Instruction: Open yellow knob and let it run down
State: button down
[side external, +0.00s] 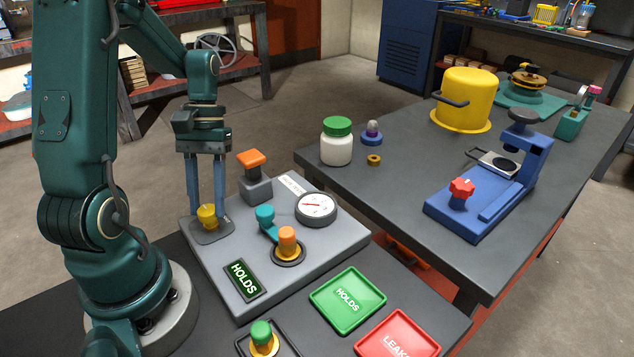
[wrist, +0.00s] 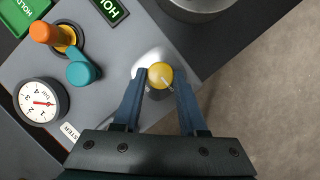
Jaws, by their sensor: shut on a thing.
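The yellow knob (side external: 207,216) stands on a metal plate at the left corner of the grey test panel (side external: 236,290). My gripper (side external: 208,212) points down over it with blue fingers on either side. In the wrist view, the knob (wrist: 160,75) sits between the fingertips of my gripper (wrist: 160,85), which is shut on it. A round dial gauge (side external: 316,206) with a red needle is on the panel; it also shows in the wrist view (wrist: 42,104).
A green HOLDS tray (side external: 347,300) and a red LEAKS tray (side external: 398,336) lie in front. A green-topped part (side external: 261,335) stands near the front edge.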

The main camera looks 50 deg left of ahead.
jog(key=shift+c, duration=2.3)
grip_release()
jog(key=v, duration=0.5)
jog(key=shift+r, duration=0.1)
jog(key=shift+w, duration=0.1)
